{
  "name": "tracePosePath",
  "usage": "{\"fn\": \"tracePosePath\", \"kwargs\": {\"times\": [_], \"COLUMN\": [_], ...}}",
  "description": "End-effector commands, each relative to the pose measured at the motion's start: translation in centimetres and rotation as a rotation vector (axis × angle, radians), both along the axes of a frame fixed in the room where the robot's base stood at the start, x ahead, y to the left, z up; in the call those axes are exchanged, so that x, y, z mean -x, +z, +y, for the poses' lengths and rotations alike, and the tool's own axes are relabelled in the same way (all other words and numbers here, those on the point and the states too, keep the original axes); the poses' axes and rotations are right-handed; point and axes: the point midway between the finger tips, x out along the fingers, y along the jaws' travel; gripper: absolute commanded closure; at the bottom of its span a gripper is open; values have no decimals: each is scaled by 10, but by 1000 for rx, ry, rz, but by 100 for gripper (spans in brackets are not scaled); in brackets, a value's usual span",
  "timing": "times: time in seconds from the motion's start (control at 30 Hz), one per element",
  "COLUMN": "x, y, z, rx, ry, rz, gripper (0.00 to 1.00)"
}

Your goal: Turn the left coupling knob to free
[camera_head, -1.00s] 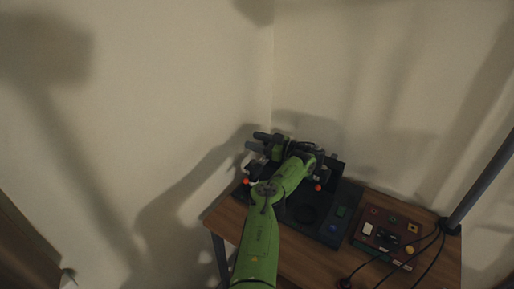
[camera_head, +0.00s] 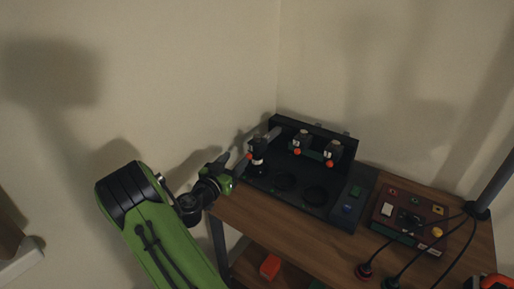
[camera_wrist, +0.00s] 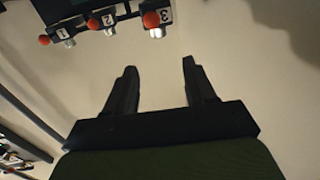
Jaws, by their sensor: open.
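A black fixture (camera_head: 318,200) stands on the wooden table against the wall corner. Two pale knob units with orange balls, a left one (camera_head: 303,140) and a right one (camera_head: 332,152), sit on its back panel. A taller unit (camera_head: 257,150) with an orange ball stands at its left end. The wrist view shows three numbered units with orange balls, 1 (camera_wrist: 62,34), 2 (camera_wrist: 106,22) and 3 (camera_wrist: 154,24). I cannot tell which is the left coupling knob. My gripper (camera_head: 222,162) is left of the fixture, open and empty; its fingers (camera_wrist: 159,64) are apart from all units.
A brown control box (camera_head: 408,218) with coloured buttons and cables is at the right of the table. An orange block (camera_head: 270,266) lies on the lower shelf. Bare wood lies at the table's front.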

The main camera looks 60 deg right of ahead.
Motion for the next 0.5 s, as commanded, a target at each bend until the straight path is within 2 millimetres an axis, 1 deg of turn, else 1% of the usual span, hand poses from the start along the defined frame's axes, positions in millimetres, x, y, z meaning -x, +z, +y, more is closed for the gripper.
{"fn": "tracePosePath", "kwargs": {"times": [0.07, 0.17, 0.5], "x": [2, 3, 5], "y": [3, 5, 5], "z": [-6, -26, -113], "rx": [1, 3, 4], "ry": [-8, -10, -9], "rz": [1, -1, 0], "gripper": [45, 45, 45]}}
